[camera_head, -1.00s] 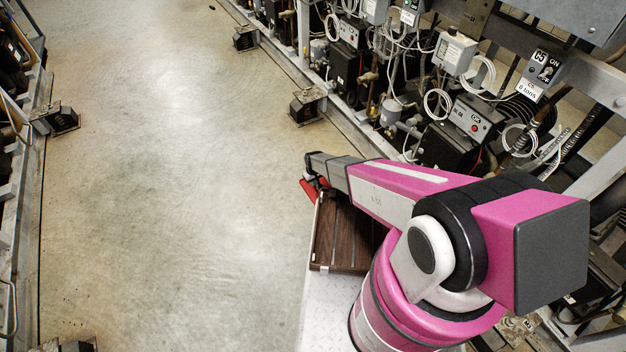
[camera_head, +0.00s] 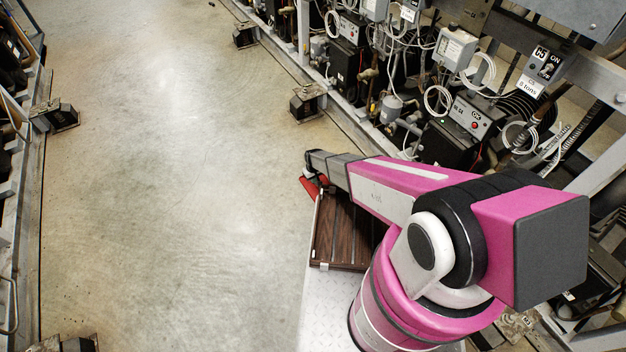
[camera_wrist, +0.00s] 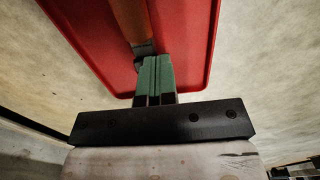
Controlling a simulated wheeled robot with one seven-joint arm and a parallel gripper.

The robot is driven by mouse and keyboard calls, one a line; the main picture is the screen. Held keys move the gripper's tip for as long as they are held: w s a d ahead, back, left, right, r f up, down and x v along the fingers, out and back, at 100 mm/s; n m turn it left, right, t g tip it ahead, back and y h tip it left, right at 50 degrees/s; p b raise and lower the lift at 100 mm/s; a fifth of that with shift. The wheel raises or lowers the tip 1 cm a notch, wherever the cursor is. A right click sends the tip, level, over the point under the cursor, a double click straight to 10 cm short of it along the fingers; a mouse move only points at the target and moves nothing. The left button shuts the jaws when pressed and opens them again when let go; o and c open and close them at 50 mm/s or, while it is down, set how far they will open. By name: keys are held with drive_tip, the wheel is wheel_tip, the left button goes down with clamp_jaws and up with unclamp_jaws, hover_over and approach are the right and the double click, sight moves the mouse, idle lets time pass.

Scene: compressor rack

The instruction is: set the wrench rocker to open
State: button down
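I cannot make out a rocker marked with a wrench in either view. My gripper shows in the wrist view (camera_wrist: 158,78), its two green fingers side by side with only a thin dark line between them and nothing visible gripped. It points over a red tray (camera_wrist: 190,45). An orange-brown bar with a dark metal end (camera_wrist: 133,22) lies over the tray, its end close to the left finger; I cannot tell if they touch. In the head view my arm reaches left, and the red tray (camera_head: 309,187) shows partly under its end. The fingers are hidden there.
At the right stands the compressor rack with a C5 switch box (camera_head: 543,66), a grey box with a red button (camera_head: 472,116), another grey box (camera_head: 455,47), cables and pipes. A dark slatted wooden panel (camera_head: 340,235) lies below my arm. The concrete floor (camera_head: 170,190) at left is open.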

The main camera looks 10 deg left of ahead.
wheel_tip(320, 180, up, 8)
idle(0.8)
drive_tip(key=s+d+r+m, duration=0.2)
drive_tip(key=d+r, duration=0.7)
drive_tip(key=r, duration=0.4)
drive_tip(key=s+d+r+m, duration=0.2)
drive_tip(key=d+r, duration=0.6)
drive_tip(key=r, duration=0.5)
drive_tip(key=s+d+r+m, duration=0.1)
drive_tip(key=s+d+r, duration=0.5)
drive_tip(key=r, duration=0.3)
drive_tip(key=s+d+r+m, duration=0.2)
drive_tip(key=s+d+r, duration=0.5)
drive_tip(key=r, duration=0.3)
drive_tip(key=shift+d, duration=0.65)
